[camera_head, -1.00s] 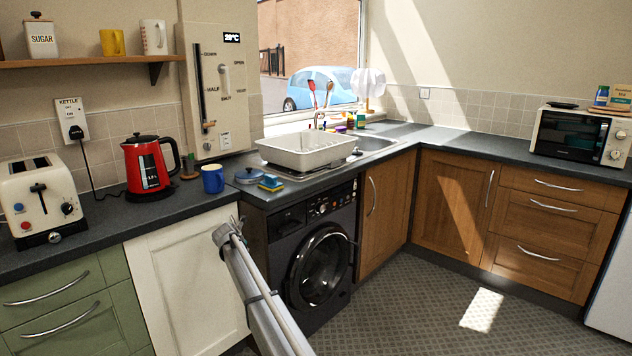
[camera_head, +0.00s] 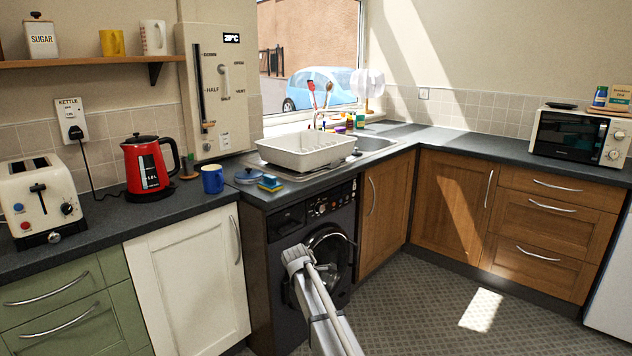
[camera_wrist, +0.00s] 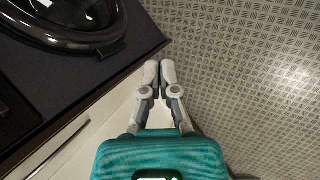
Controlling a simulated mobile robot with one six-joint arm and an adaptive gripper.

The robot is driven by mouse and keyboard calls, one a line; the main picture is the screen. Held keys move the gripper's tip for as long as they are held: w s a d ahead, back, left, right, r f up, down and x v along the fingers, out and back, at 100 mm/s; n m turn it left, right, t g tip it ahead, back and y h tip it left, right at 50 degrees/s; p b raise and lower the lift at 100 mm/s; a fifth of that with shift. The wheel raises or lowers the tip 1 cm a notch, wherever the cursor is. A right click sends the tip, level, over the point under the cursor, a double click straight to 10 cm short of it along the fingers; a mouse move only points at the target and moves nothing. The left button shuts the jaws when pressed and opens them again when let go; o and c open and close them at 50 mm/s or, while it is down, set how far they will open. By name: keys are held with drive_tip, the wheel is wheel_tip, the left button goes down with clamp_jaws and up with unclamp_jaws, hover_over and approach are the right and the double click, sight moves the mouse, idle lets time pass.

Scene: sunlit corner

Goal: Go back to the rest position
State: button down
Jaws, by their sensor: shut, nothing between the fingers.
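My gripper shows in the wrist view (camera_wrist: 160,72), its two pale fingers together with nothing between them. Below the fingers is the teal gripper body. The fingers point over the patterned floor, beside the dark washing machine front. In the head view my arm reaches up from the bottom edge in front of the washing machine (camera_head: 268,262). The fingers cannot be made out in the head view.
A microwave (camera_head: 578,136) stands at the right. The floor (camera_head: 425,305) right of my arm is clear.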

drive_tip(key=s+d+f+m+g+y, duration=0.1)
drive_tip(key=s+d+m+g, duration=0.1)
drive_tip(key=s+d+m, duration=0.75)
drive_tip(key=s+d+m+g, duration=0.1)
drive_tip(key=s+d+m, duration=0.25)
drive_tip(key=s, duration=1.05)
drive_tip(key=s+d+f+m+g+y, duration=0.1)
drive_tip(key=s+d+m+g, duration=0.1)
drive_tip(key=s+d+m, duration=0.7)
wheel_tip(320, 180, up, 25)
drive_tip(key=s+a+n+p, duration=0.1)
drive_tip(key=a+n+p, duration=0.1)
drive_tip(key=p, duration=2.3)
drive_tip(key=shift+s+a+n, duration=0.3)
drive_tip(key=shift+s+a, duration=0.05)
drive_tip(key=shift+s, duration=0.05)
